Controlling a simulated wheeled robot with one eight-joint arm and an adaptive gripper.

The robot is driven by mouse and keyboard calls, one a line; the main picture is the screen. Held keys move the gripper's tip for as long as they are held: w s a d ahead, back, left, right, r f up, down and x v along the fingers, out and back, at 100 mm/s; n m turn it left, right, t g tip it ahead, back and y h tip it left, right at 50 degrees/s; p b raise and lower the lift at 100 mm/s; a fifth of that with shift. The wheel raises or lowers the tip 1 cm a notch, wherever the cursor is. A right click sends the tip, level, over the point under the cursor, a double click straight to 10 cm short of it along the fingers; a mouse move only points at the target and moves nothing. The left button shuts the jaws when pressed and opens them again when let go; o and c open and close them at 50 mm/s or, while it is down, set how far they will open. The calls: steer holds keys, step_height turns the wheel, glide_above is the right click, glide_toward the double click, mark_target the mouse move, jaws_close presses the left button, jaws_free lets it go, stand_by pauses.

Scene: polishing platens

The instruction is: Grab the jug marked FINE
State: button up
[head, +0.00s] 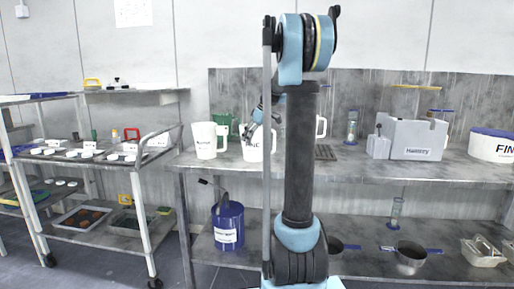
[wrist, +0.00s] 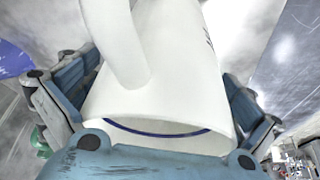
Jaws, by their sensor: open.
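A white jug (head: 253,148) stands on the upper shelf of the workbench in the head view, partly behind my arm; its dark lettering is only partly visible and I cannot read it. My gripper (head: 262,117) is at this jug's top. In the wrist view a white jug (wrist: 165,75) fills the space between the open fingers of my gripper (wrist: 155,100), its handle at upper left and a blue line near its lower edge. I cannot tell whether the fingers touch it. Another white jug (head: 206,140) stands to the left. A white handle (head: 321,127) shows right of my arm.
A white tub with a blue band (head: 492,147), lettered "FIN" as far as visible, stands at far right. A green container (head: 222,124) is behind the jugs. A grey box (head: 415,138) is right of my arm. A cart (head: 95,155) stands left; a blue canister (head: 228,225) is below.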

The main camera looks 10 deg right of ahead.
steer(key=shift+c, duration=0.6)
steer(key=c, duration=0.8)
steer(key=shift+r, duration=0.1)
